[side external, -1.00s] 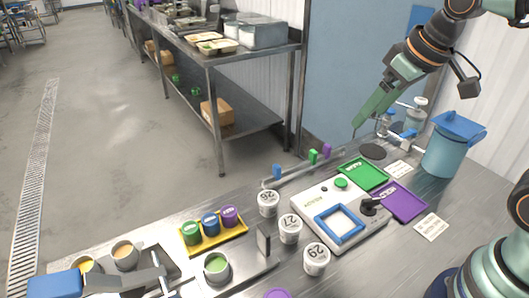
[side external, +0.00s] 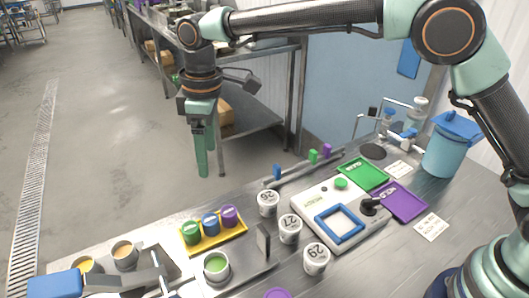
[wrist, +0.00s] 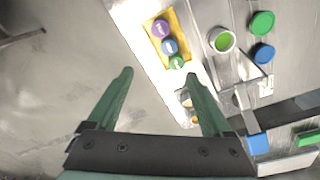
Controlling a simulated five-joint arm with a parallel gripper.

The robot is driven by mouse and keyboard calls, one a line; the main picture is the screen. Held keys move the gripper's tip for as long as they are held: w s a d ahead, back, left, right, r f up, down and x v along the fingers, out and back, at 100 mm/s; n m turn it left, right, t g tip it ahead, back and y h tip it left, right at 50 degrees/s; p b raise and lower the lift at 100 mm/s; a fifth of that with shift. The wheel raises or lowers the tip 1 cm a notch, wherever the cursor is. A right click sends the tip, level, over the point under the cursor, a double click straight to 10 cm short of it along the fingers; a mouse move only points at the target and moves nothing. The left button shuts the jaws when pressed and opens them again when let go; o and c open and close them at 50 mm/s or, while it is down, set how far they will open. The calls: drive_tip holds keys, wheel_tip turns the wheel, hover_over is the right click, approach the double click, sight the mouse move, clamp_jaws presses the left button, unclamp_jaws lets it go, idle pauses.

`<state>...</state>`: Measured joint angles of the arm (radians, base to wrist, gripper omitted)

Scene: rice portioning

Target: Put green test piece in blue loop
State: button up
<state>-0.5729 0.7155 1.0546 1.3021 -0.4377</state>
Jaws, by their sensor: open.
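A green piece (side external: 191,232), a small cylinder with a label, stands in a yellow tray (side external: 242,237) at the front left, beside a blue and a purple one. In the wrist view the green piece (wrist: 176,63) is close to my right fingertip, apart from it. The blue loop (side external: 357,236) is a square blue frame lying on a white device at the centre right; it is out of the wrist view. My gripper (side external: 203,173) points down, open and empty, above and behind the yellow tray; its spread fingers (wrist: 159,76) show in the wrist view.
Numbered white jars (side external: 290,229) stand between the yellow tray and the white device (side external: 311,203). A cup of green contents (side external: 216,264) stands in front of the tray. Green (side external: 350,168) and purple (side external: 413,209) trays and a blue-lidded jug (side external: 445,152) are to the right.

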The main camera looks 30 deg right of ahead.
drive_tip(key=s+a+f+n, duration=0.1)
drive_tip(key=a+f+n, duration=0.1)
drive_tip(key=a+f, duration=0.35)
hover_over(192, 226)
drive_tip(key=shift+g, duration=0.3)
drive_tip(key=f, duration=0.5)
drive_tip(key=shift+s+d+f, duration=0.3)
drive_tip(key=shift+f, duration=0.1)
drive_tip(key=shift+w+a+f, duration=0.15)
drive_tip(key=shift+f, duration=1.4)
drive_tip(key=shift+w+a+f, duration=0.1)
drive_tip(key=shift+a+f, duration=0.05)
drive_tip(key=shift+f, duration=1.35)
clamp_jaws()
drive_tip(key=shift+r, duration=0.1)
